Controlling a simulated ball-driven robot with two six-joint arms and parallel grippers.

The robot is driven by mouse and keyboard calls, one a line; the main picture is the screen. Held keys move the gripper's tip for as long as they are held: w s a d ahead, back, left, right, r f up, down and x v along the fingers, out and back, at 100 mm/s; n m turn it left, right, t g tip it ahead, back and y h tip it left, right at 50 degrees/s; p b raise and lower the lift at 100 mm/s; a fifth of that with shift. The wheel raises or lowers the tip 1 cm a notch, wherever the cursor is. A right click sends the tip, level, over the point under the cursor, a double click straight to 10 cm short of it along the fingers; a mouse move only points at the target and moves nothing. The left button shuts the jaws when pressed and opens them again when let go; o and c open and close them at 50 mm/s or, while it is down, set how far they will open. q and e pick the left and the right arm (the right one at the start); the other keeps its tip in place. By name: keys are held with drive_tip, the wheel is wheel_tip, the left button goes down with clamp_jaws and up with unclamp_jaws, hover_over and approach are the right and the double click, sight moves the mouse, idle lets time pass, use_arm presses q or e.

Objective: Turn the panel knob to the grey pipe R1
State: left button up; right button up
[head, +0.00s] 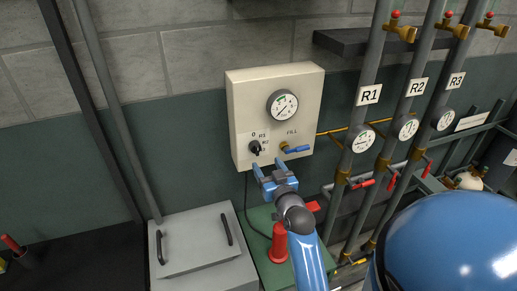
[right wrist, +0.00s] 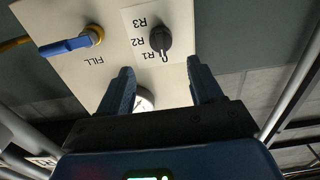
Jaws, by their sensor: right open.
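The black panel knob (head: 255,147) is on the lower left of the cream panel (head: 240,97), with markings around it. In the right wrist view, upside down, the knob (right wrist: 160,39) shows R3, R2, R1 and a 0 mark beside it; its exact setting is hard to tell. My right gripper (head: 268,164) is open and empty just below and in front of the knob. In the right wrist view its fingers (right wrist: 159,76) are apart, with the knob beyond the gap and not touched. The grey pipe R1 (head: 370,60) stands right of the panel. My left gripper is not in view.
A blue FILL valve handle (head: 297,150) sits close right of the knob. A round gauge (head: 283,106) is above. Pipes R2 (head: 419,62) and R3 (head: 462,57) stand farther right. A grey lidded box (head: 195,240) and a red cylinder (head: 279,243) are below.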

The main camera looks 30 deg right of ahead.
sight(259, 151)
drive_tip(key=p+x, duration=0.2)
drive_tip(key=x, duration=0.6)
drive_tip(key=shift+w+a, duration=0.1)
drive_tip(key=shift+w, duration=0.3)
drive_tip(key=c, duration=1)
drive_tip(key=shift+c, duration=0.2)
drive_tip(key=shift+m, duration=0.3)
drive_tip(key=m+p, duration=0.1)
drive_tip(key=m, duration=0.2)
drive_tip(key=shift+m, duration=0.3)
drive_tip(key=shift+m+p, duration=0.9)
drive_tip(key=shift+m, duration=1.3)
drive_tip(key=shift+f, duration=0.1)
